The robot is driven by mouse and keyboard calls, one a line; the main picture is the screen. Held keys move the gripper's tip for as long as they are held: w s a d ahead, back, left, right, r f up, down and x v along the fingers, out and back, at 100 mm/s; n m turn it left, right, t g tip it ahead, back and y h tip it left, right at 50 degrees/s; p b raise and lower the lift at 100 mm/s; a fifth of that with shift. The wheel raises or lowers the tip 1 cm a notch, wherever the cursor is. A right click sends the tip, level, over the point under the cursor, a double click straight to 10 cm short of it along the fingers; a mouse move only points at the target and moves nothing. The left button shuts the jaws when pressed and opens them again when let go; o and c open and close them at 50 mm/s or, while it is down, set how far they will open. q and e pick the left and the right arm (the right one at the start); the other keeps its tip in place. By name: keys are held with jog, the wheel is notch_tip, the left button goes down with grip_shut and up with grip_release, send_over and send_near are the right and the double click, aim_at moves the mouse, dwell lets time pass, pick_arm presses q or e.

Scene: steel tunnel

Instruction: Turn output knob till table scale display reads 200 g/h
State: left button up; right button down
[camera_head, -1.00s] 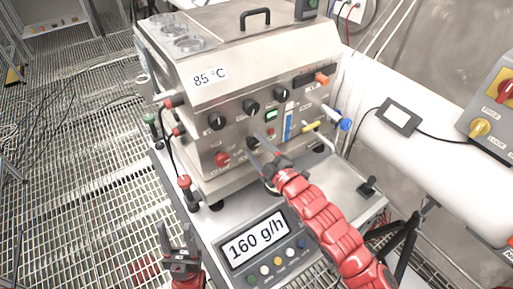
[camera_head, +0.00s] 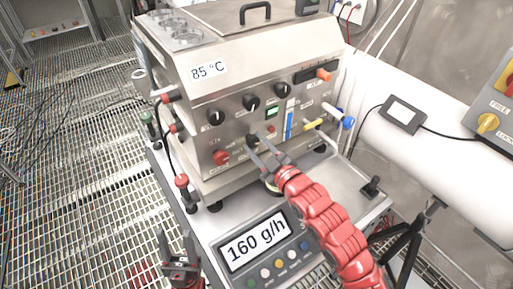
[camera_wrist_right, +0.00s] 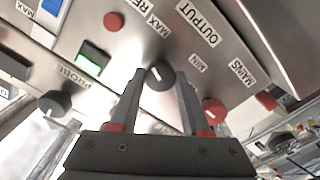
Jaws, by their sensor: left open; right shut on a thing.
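The output knob (camera_wrist_right: 160,76) is black with a white pointer line, on the steel panel under the OUTPUT label with MIN and MAX marks. It also shows in the head view (camera_head: 252,141). My right gripper (camera_head: 264,150) reaches up from below and is shut on the output knob; its two fingers stand on either side of it in the wrist view (camera_wrist_right: 158,95). The table scale display (camera_head: 255,243) reads 160 g/h, in front of the machine. My left gripper (camera_head: 180,252) is open and empty at the lower left, over the floor grating.
The steel machine (camera_head: 240,80) carries an 85 °C label. A red knob (camera_head: 221,157) sits left of the output knob. A small joystick (camera_head: 372,187) stands at the table's right.

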jog(key=shift+c, duration=1.9)
grip_release()
jog(key=shift+s+d, duration=0.1)
jog(key=p+v, duration=1.5)
jog(key=v, duration=0.2)
jog(key=shift+d, duration=0.1)
